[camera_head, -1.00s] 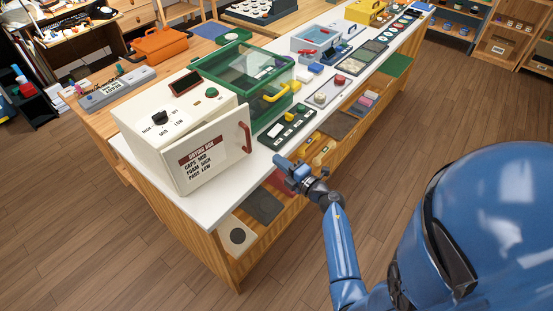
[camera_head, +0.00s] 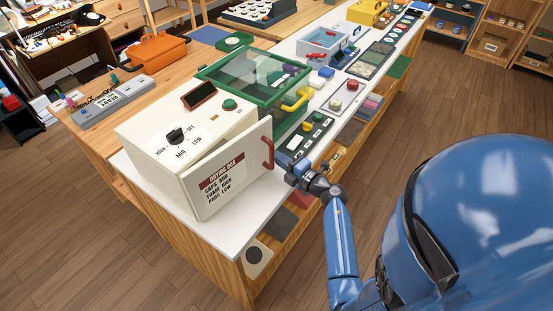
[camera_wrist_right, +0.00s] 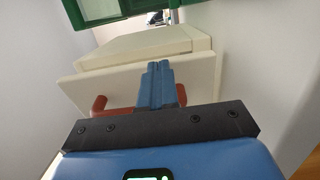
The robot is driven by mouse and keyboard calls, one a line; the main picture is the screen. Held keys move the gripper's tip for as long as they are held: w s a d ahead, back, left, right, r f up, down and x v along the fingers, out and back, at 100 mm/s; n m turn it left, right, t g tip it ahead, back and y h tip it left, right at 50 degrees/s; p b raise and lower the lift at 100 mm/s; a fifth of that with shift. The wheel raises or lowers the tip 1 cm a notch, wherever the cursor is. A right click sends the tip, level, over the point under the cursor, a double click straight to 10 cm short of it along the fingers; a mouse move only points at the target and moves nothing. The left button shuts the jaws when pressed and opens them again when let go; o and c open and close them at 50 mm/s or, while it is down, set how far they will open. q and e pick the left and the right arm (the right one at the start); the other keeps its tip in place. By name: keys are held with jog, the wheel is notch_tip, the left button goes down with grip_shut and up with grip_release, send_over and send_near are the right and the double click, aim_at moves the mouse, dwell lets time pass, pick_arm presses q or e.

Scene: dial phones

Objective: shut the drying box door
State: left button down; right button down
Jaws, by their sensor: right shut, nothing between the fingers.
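The white drying box (camera_head: 190,135) stands at the near end of the bench, with a dial on top. Its labelled door (camera_head: 225,180) is ajar, with a narrow gap along the top between door and body. A red handle (camera_head: 268,152) is on the door's right side. My right gripper (camera_head: 290,170) is just right of the handle. In the right wrist view the shut, empty fingers (camera_wrist_right: 157,80) point at the door (camera_wrist_right: 125,85), in front of the middle of the handle (camera_wrist_right: 99,106). I cannot tell whether they touch. My left gripper is not in view.
A green-framed clear case (camera_head: 250,75) with a yellow handle stands behind the box. Trays with coloured parts (camera_head: 310,135) line the bench's right edge. A wooden table (camera_head: 125,110) adjoins on the left. The floor right of the bench is clear.

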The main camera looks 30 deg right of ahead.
jog(key=shift+r, duration=0.1)
jog(key=shift+w+y, duration=0.3)
jog(key=w, duration=0.1)
jog(key=w+n+y, duration=0.1)
jog(key=w+y, duration=0.1)
jog(key=w, duration=0.1)
jog(key=shift+a+n+g, duration=0.35)
jog(key=shift+n+g, duration=0.05)
jog(key=shift+s+r, duration=0.15)
jog(key=shift+r+p, duration=0.1)
jog(key=shift+p, duration=0.2)
